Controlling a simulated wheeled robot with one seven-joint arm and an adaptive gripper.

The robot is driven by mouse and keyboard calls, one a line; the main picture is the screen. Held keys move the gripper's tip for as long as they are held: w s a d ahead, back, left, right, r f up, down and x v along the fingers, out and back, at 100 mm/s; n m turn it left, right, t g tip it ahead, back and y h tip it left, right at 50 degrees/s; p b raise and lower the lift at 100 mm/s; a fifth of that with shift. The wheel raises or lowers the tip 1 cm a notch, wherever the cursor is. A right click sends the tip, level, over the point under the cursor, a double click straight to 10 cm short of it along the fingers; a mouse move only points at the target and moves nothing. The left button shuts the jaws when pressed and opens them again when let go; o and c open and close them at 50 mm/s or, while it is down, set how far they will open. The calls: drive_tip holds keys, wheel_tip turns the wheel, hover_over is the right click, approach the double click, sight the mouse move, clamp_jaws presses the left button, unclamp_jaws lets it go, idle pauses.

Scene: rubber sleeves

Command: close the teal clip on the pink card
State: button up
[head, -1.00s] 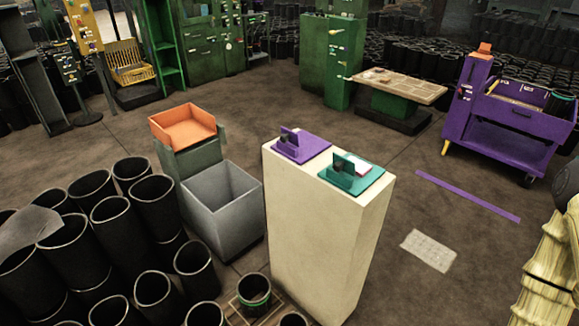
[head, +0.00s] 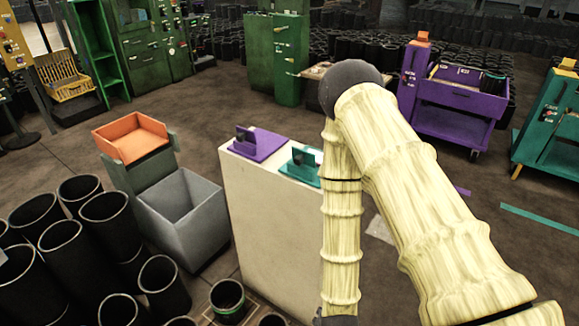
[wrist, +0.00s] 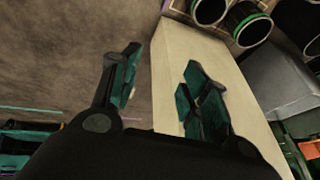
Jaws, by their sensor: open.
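The teal clip (head: 303,159) stands on a teal base at the right end of the pale pedestal top, with its dark-faced flap tilted up. My arm covers the right part of that base in the head view. The pink card cannot be made out now; the arm hides its place. My gripper (wrist: 162,70) shows in the wrist view with its dark, teal-lined fingers apart and nothing seen between them. It hangs over the pedestal's edge and the floor. I cannot make out the clip or card in the wrist view.
A purple clip (head: 246,139) on a purple base sits left on the pedestal (head: 270,230). A grey bin (head: 183,222) and an orange tray (head: 130,138) stand to its left. Black sleeves (head: 78,190) crowd the lower left. A purple cart (head: 450,105) is behind my arm.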

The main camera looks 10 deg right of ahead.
drive_tip(key=w+a+r+m+t+h+b, duration=0.1)
drive_tip(key=w+a+r+m+t, duration=0.1)
drive_tip(key=w+r+m, duration=0.3)
drive_tip(key=w+a+r+m+t+h, duration=0.1)
drive_tip(key=w+m+t, duration=0.1)
drive_tip(key=w, duration=0.5)
drive_tip(key=m+t+h+b, duration=0.4)
drive_tip(key=m+h, duration=0.6)
drive_tip(key=m, duration=1.7)
approach(297, 162)
drive_tip(key=shift+g, duration=0.3)
drive_tip(key=p+x, duration=0.1)
drive_tip(key=x, duration=0.8)
drive_tip(key=shift+w+d+r, duration=0.1)
drive_tip(key=shift+w+r, duration=0.05)
drive_tip(key=shift+w, duration=0.15)
clamp_jaws()
